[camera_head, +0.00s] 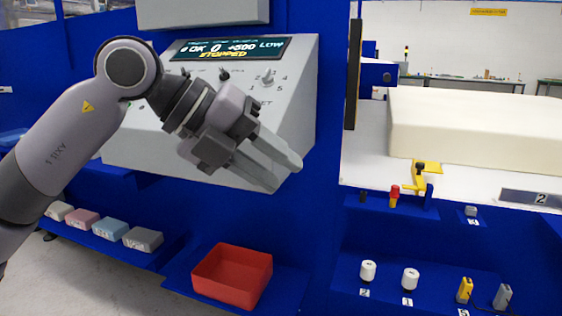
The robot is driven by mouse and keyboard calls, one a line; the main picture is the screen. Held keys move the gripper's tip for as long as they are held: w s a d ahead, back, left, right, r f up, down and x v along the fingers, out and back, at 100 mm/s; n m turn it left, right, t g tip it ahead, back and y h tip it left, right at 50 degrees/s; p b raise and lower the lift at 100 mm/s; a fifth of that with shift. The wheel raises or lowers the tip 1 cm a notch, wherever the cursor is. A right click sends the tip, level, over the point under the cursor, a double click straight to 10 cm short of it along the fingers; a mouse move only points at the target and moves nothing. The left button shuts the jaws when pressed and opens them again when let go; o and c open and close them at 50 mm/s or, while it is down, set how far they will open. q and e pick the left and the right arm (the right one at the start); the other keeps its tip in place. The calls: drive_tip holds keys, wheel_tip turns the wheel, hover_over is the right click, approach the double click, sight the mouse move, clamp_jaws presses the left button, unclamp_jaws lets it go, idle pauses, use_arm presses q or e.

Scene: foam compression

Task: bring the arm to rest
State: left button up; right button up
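My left arm comes in from the left edge and bends at a round joint in front of the grey control panel (306,85). My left gripper (285,178) hangs in front of the panel's lower right part, its fingers pointing down and right. Nothing shows held in it. The fingers lie close together, and I cannot tell whether a gap is left between them. The arm hides part of the panel's left side and knobs. My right gripper is not in view.
A red bin (232,276) stands on a blue shelf below the gripper. Several coloured foam blocks (110,229) lie on a shelf at the lower left. A big cream foam block (470,125) is at the right. White spools (368,271) and small yellow and grey parts stand below it.

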use_arm(q)
drive_tip(key=s+d+f+n+g+h, duration=0.2)
drive_tip(key=s+d+f+g+h, duration=0.25)
drive_tip(key=h, duration=0.65)
drive_tip(key=w+a+f+n+t+y, duration=0.3)
drive_tip(key=a+f+n+t+y, duration=0.2)
drive_tip(key=a+f+n+t, duration=0.5)
drive_tip(key=w+a+f+n+t+y, duration=0.2)
drive_tip(key=a+f+n+t+y, duration=0.25)
drive_tip(key=f+n+t, duration=0.85)
drive_tip(key=s+a+f+n+g+y, duration=0.4)
drive_tip(key=s+f+n+g, duration=0.1)
drive_tip(key=s+f, duration=0.5)
drive_tip(key=s+a+f+n+g+y, duration=0.45)
drive_tip(key=s+f+g, duration=0.2)
drive_tip(key=f, duration=0.45)
wheel_tip(320, 180, up, 14)
drive_tip(key=s+t+p, duration=0.1)
drive_tip(key=p, duration=1.5)
drive_tip(key=shift+s+a+f+n+y+p, duration=0.2)
drive_tip(key=shift+s+a+n+y+p, duration=0.1)
drive_tip(key=shift+s+n+p, duration=0.1)
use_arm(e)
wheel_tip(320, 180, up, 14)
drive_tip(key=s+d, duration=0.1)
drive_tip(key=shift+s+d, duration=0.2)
